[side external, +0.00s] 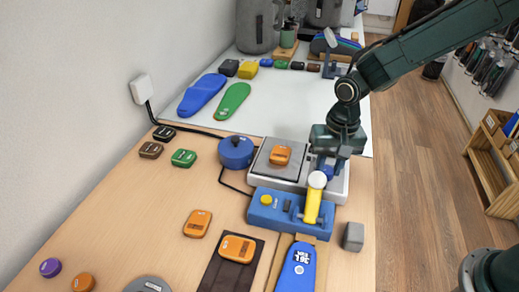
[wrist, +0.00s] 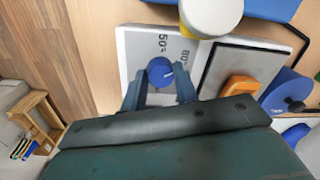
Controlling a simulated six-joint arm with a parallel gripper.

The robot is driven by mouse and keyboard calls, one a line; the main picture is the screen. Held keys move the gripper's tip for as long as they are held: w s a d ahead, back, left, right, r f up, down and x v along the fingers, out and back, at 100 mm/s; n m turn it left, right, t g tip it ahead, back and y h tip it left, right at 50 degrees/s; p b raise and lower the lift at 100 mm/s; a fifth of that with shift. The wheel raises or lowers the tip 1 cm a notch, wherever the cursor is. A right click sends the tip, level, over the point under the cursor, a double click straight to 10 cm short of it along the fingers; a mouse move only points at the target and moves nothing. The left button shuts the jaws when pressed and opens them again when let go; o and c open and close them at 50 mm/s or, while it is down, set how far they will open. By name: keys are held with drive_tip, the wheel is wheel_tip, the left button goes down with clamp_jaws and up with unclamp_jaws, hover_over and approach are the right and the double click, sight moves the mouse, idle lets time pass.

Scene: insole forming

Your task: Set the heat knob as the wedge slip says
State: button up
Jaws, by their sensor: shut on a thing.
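The blue heat knob (side external: 327,173) sits on the right part of the white heater base (side external: 342,188). My gripper (wrist: 159,88) reaches down over it, with one finger on each side of the knob (wrist: 160,72) in the wrist view, shut on it. A pale pointer line shows on the knob.
An orange block (side external: 280,154) lies on the grey plate (side external: 266,170). A blue box with a yellow, white-topped lever (side external: 313,205) stands in front, close to my gripper. A blue round pot (side external: 236,151) is to the left. A grey cube (side external: 353,236) stands front right.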

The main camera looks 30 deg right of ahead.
sight(331, 170)
drive_tip(key=o, duration=1)
drive_tip(key=shift+c, duration=0.2)
drive_tip(key=shift+r, duration=0.1)
wheel_tip(331, 170, up, 14)
drive_tip(key=shift+s+d, duration=0.15)
drive_tip(key=shift+d, duration=0.2)
